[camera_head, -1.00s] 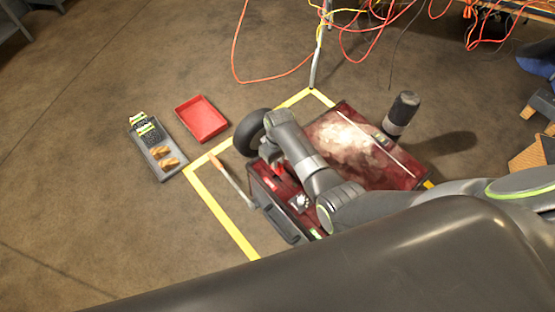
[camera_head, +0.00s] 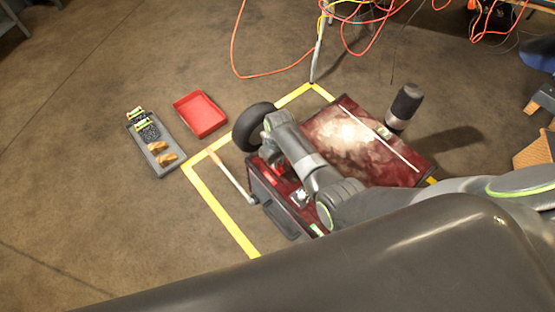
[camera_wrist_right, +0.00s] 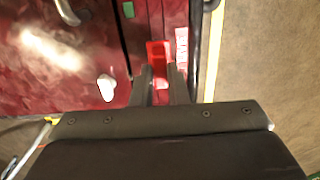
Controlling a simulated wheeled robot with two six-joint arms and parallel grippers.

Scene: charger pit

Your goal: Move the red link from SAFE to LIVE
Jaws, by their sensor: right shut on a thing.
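The red link (camera_wrist_right: 158,48) is a bright red piece at the dark red charger's narrow side in the right wrist view. My right gripper (camera_wrist_right: 160,72) is shut on it, one dark finger on each side. In the head view the right gripper (camera_head: 275,170) is low over the charger's near-left panel, and my arm hides part of the panel. The charger (camera_head: 345,140) is a dark red box with a worn top. I cannot read SAFE or LIVE marks. A red-and-white label (camera_wrist_right: 182,46) is just right of the link. My left gripper is not in view.
A red tray (camera_head: 201,114) and a grey tray (camera_head: 166,162) holding small parts are on the floor at left. A black wheel (camera_head: 252,128) and a lever (camera_head: 232,177) adjoin the charger. Yellow tape (camera_head: 222,212) borders it.

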